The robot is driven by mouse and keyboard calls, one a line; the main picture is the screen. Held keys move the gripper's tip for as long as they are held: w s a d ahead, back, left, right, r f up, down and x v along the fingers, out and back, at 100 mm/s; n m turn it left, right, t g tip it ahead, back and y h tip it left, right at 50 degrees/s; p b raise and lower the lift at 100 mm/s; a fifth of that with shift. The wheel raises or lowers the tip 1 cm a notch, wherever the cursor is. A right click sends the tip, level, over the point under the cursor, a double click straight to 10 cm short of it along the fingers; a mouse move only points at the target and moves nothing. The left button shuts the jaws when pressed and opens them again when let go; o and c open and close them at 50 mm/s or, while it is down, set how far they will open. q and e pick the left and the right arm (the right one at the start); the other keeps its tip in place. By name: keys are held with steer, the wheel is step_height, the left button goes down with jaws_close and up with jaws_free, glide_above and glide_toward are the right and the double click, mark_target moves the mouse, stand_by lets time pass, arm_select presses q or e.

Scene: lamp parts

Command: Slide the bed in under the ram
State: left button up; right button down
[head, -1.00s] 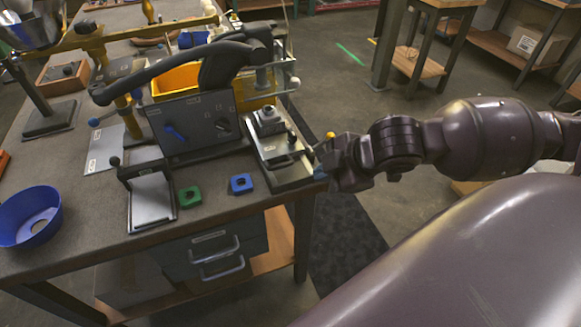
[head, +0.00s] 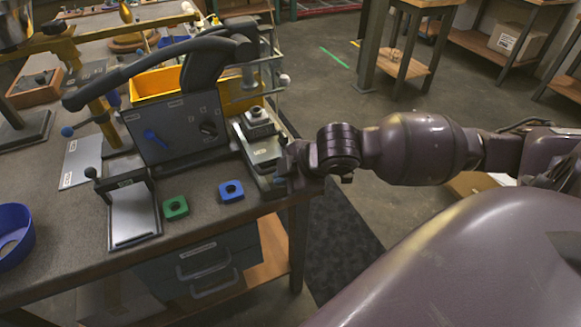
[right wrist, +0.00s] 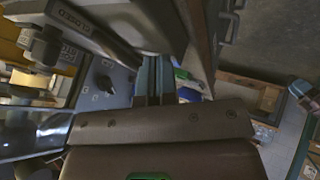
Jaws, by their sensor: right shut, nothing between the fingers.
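The press (head: 215,65) has a dark frame with a long black lever arm, and its grey front panel (head: 165,130) carries a blue knob and a dark knob. The bed (head: 264,155) is a pale metal slide just right of the panel, with a stepped metal block (head: 257,118) on top. The ram cannot be made out clearly. My right gripper (head: 282,163) is shut and empty at the right side of the bed's near end; I cannot tell whether it touches it. Its fingers (right wrist: 155,80) also show in the right wrist view. My left gripper is out of view.
A green square nut (head: 175,208) and a blue one (head: 231,190) lie in front of the press, beside a small black-framed plate (head: 134,213). A yellow bin (head: 156,82) stands behind the panel. A blue bowl (head: 14,240) is at left. The bench edge is close.

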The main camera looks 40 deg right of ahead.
mark_target(266, 163)
steer(key=shift+w+d, duration=0.1)
steer(key=shift+w, duration=0.35)
steer(key=shift+r, duration=0.1)
steer(key=w, duration=0.2)
steer(key=w+d, duration=0.1)
steer(key=w, duration=0.1)
steer(key=shift+w, duration=0.2)
steer(key=shift+d+r, duration=0.1)
steer(key=shift+w, duration=0.1)
